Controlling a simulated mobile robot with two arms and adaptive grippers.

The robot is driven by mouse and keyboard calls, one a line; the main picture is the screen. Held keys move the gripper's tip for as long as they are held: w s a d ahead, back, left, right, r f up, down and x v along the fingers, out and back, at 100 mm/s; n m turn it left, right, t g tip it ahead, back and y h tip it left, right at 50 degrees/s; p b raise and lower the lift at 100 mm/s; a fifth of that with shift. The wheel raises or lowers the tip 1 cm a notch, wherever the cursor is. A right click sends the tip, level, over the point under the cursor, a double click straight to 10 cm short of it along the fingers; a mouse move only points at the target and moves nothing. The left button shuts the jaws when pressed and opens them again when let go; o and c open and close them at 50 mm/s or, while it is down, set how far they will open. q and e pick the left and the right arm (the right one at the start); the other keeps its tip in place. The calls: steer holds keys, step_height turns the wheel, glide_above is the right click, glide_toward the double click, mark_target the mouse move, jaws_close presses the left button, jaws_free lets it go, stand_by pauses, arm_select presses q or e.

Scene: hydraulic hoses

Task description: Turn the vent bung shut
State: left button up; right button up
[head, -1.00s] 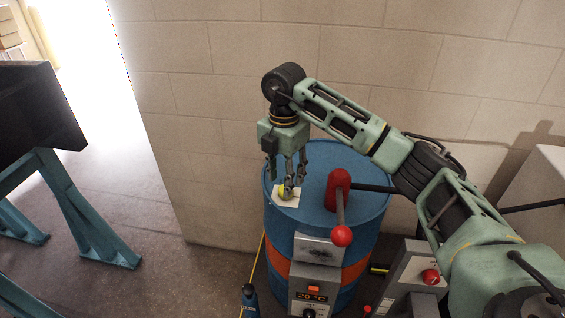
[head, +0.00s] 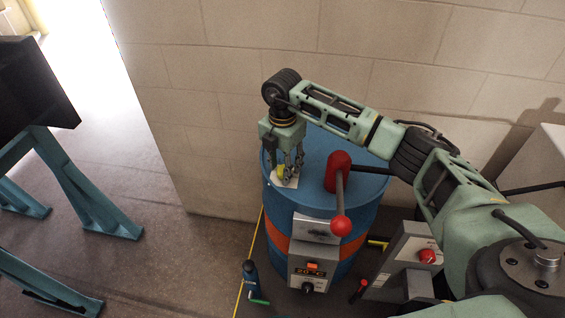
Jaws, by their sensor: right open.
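The vent bung (head: 281,170) is a small yellow cap on a white label (head: 287,183) at the left of the blue drum's top (head: 320,150). My right gripper (head: 287,172) points straight down over it, with its fingers open around or just in front of the bung. The fingers partly hide the bung, and I cannot tell whether they touch it. My left gripper is not in view.
A red pump head (head: 339,172) with a red-knobbed lever stands on the drum, right of my gripper. A heater control box (head: 311,271) is on the drum's front. A block wall is behind; a teal stand (head: 85,190) is left.

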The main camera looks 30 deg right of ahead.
steer(key=shift+s+a, duration=0.1)
steer(key=shift+r, duration=0.1)
steer(key=c, duration=0.8)
steer(key=shift+c, duration=1)
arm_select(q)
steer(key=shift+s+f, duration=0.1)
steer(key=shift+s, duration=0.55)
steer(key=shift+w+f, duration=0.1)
